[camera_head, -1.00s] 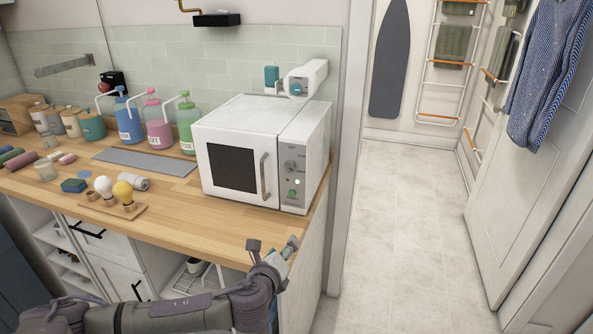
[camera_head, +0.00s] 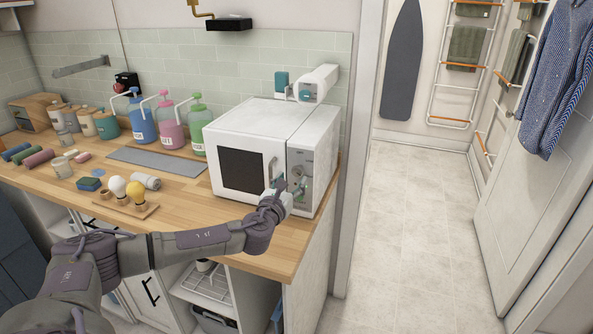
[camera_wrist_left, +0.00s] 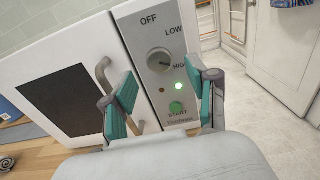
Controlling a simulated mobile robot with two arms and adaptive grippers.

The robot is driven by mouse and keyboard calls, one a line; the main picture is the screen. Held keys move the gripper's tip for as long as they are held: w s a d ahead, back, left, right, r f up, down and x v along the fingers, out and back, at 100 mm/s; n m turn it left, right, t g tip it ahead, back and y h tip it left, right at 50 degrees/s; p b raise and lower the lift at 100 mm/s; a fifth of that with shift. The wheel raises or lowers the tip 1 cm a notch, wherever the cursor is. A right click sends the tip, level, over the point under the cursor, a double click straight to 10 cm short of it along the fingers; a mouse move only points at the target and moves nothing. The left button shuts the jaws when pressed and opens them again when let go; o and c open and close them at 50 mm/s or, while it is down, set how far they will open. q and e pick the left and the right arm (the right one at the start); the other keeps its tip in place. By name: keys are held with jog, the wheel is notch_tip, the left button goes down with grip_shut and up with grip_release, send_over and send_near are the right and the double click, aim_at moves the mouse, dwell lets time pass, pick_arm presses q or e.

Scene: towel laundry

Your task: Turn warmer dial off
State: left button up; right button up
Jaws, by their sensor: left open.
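The white warmer (camera_head: 262,118) stands on the wooden counter, its door shut. In the left wrist view its grey panel (camera_wrist_left: 148,24) reads OFF, LOW and HIGH around a round silver dial (camera_wrist_left: 159,60). The dial's mark appears to point toward HIGH. A green light (camera_wrist_left: 178,86) glows below it, above a green START button (camera_wrist_left: 176,108). My left gripper (camera_head: 291,187) is in front of the panel, partly hiding it in the head view. In the wrist view its teal-padded fingers (camera_wrist_left: 160,88) are apart and empty, with the dial beyond and between them. My right gripper is out of view.
The door handle (camera_wrist_left: 104,75) is close to the left finger. Pump bottles (camera_head: 171,125), a grey mat (camera_head: 155,160) and bulbs on a wooden holder (camera_head: 136,207) are on the counter (camera_head: 240,237) to the left. Open floor (camera_head: 410,240) lies to the right.

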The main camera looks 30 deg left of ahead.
aim_at(296, 173)
pick_arm(q)
jog(key=shift+x, duration=2.2)
grip_shut()
